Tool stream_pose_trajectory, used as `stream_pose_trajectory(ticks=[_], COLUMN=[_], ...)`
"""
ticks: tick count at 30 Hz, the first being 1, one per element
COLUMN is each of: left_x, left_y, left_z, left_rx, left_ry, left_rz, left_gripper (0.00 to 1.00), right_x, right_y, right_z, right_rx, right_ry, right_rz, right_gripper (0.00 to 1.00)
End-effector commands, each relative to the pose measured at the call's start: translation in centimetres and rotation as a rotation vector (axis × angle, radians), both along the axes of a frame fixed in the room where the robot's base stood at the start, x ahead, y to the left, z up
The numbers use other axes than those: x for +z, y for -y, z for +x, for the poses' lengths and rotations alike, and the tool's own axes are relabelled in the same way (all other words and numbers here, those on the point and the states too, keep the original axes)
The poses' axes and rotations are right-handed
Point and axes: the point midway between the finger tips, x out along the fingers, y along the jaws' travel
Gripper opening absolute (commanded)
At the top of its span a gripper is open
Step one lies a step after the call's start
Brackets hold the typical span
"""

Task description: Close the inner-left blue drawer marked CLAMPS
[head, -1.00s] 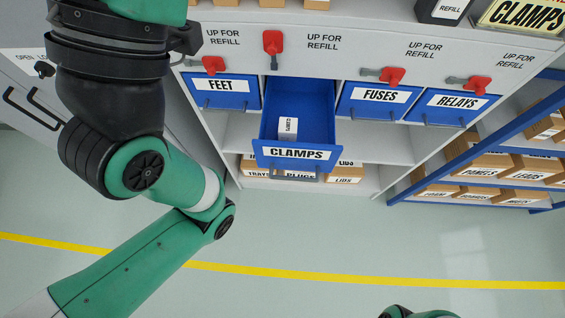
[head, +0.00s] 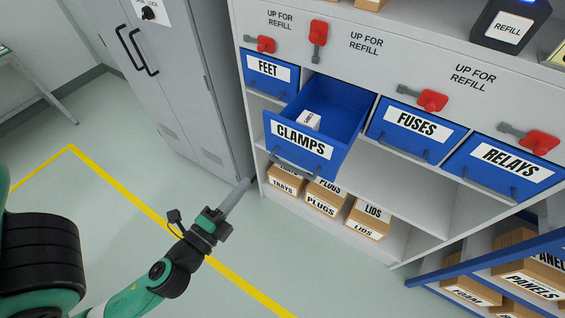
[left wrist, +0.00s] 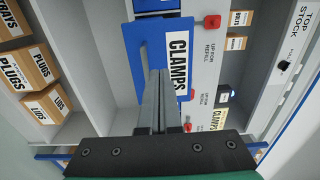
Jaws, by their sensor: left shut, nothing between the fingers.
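The blue CLAMPS drawer (head: 345,97) is pulled out of the cabinet in the head view, between the FEET drawer (head: 262,82) and the FUSES drawer (head: 405,142). A small white-labelled item (head: 309,121) lies inside it. Its grey bar handle (head: 284,165) is on the lower front. My left gripper (head: 246,184) is shut and empty, lower left of the drawer front in the head view. In the left wrist view, its fingers (left wrist: 158,75) point at the drawer front (left wrist: 150,38) and overlap it; I cannot tell if they touch. My right gripper is out of view.
The red lever (head: 318,32) above CLAMPS stands upright; the FUSES lever (head: 432,100) lies sideways. The RELAYS drawer (head: 498,168) is shut. Boxes of PLUGS (head: 322,205) and LIDS (head: 364,228) sit below. A grey locker (head: 185,100) stands left. Floor before the drawer is open.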

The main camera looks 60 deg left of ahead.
Motion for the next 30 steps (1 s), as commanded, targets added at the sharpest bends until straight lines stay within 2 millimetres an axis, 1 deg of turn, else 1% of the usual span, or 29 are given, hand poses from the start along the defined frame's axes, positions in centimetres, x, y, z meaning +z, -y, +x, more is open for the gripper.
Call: stream_pose_trajectory(ticks=[1, 2, 7, 11, 16, 20, 24, 27, 30], left_x=[-1.0, -1.1, -0.6, -0.2, 0.1, 0.0, -0.3, -0.4, -0.6], left_y=[-0.1, -0.1, -0.4, -1.1, -3.0, -4.6, -6.1, -6.9, -7.5], left_z=[-0.5, -0.5, -0.2, 0.9, 3.8, 6.2, 8.7, 10.0, 10.9], left_rx=[0.005, 0.008, 0.011, 0.014, 0.014, 0.012, 0.010, 0.009, 0.009], left_ry=[-0.018, -0.019, -0.016, -0.014, -0.012, -0.011, -0.011, -0.011, -0.012], left_rz=[-0.003, -0.004, -0.005, -0.006, -0.005, -0.006, -0.005, -0.006, -0.005], left_gripper=[0.00, 0.00, 0.00, 0.00, 0.00, 0.00, 0.00, 0.00, 0.00], right_x=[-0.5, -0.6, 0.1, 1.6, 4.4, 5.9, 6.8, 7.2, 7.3], right_y=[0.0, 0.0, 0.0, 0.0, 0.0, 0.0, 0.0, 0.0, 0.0], right_z=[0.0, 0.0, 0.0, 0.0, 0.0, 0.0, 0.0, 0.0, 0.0], right_rx=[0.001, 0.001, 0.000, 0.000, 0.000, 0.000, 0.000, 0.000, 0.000], right_ry=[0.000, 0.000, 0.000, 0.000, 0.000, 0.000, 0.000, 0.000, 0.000], right_rz=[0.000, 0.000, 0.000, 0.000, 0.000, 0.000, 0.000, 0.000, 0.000], right_gripper=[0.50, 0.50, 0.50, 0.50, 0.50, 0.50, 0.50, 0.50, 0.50])
